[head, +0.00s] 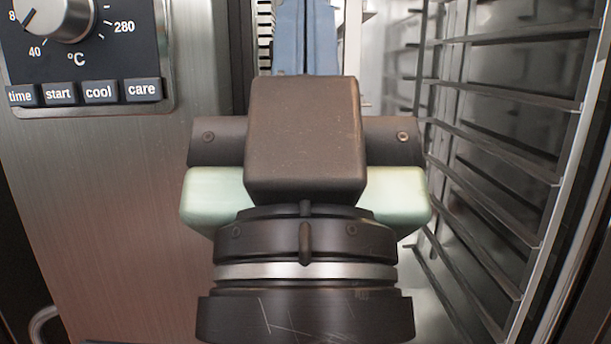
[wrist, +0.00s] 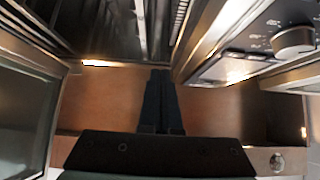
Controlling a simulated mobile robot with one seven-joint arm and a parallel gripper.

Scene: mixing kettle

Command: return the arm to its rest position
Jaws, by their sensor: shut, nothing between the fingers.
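My gripper (wrist: 160,75) shows in the wrist view with its two dark fingers together and nothing between them. In the head view my dark wrist and pale green hand fill the middle, and the slim blue-grey fingers of my gripper (head: 304,35) show beyond them, with their tips cut off by the top edge. The fingers point away from me, in front of the open steel oven (head: 480,150). No object is held. I cannot tell how far the fingertips are from the oven.
A control panel (head: 85,55) with a knob and buttons is on the steel front at left. It also shows in the wrist view (wrist: 265,50). Rack rails (head: 500,120) line the oven wall at right. The chamber's lower part is hidden behind my arm.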

